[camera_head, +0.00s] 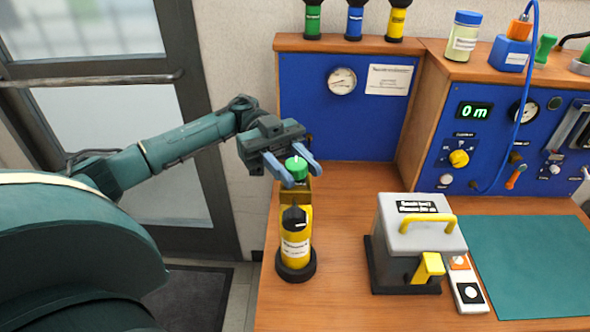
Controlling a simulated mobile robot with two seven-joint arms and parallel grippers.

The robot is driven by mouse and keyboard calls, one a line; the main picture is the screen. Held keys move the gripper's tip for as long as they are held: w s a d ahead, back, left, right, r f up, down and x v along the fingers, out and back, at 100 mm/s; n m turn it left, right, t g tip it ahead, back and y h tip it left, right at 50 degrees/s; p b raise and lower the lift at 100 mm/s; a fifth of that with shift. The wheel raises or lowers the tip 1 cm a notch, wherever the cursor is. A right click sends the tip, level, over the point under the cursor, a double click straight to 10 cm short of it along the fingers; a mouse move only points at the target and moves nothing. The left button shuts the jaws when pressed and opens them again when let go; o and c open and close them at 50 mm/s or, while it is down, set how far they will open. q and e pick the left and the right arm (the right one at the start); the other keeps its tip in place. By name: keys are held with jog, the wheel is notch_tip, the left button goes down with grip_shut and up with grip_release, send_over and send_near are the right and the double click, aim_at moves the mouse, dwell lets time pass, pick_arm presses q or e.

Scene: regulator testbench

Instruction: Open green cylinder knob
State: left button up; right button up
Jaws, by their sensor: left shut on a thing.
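What lies under the knob is partly hidden by the fingers and the yellow cylinder. My right gripper is not in view.
A grey case (395,240) with a yellow handle stands right of the yellow cylinder, with a small switch box (468,290) beside it. A teal mat (535,265) lies at right. Blue panels (315,120) with gauges rise behind. Small coloured cylinders stand on the shelf.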

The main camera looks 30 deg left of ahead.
pick_arm(q)
jog(key=shift+f+m+g+y+b, duration=0.25)
jog(key=shift+m+g+y+b, duration=0.45)
jog(key=shift+g, duration=0.3)
jog(key=m+g+b, duration=0.1)
jog(key=b, duration=0.1)
jog(key=shift+f+y+b, duration=0.1)
jog(key=shift+y+b, duration=0.3)
jog(key=m+g+b, duration=0.1)
jog(key=b, duration=0.2)
jog(key=shift+f+y, duration=0.1)
jog(key=shift+y, duration=0.3)
jog(key=shift+m+g+y+b, duration=0.4)
jog(key=shift+g+b, duration=0.3)
jog(key=shift+b, duration=1)
jog(key=shift+r+m+g+y+b, duration=0.3)
jog(key=shift+y+b, duration=0.1)
jog(key=shift+b, duration=0.2)
jog(key=shift+r, duration=0.15)
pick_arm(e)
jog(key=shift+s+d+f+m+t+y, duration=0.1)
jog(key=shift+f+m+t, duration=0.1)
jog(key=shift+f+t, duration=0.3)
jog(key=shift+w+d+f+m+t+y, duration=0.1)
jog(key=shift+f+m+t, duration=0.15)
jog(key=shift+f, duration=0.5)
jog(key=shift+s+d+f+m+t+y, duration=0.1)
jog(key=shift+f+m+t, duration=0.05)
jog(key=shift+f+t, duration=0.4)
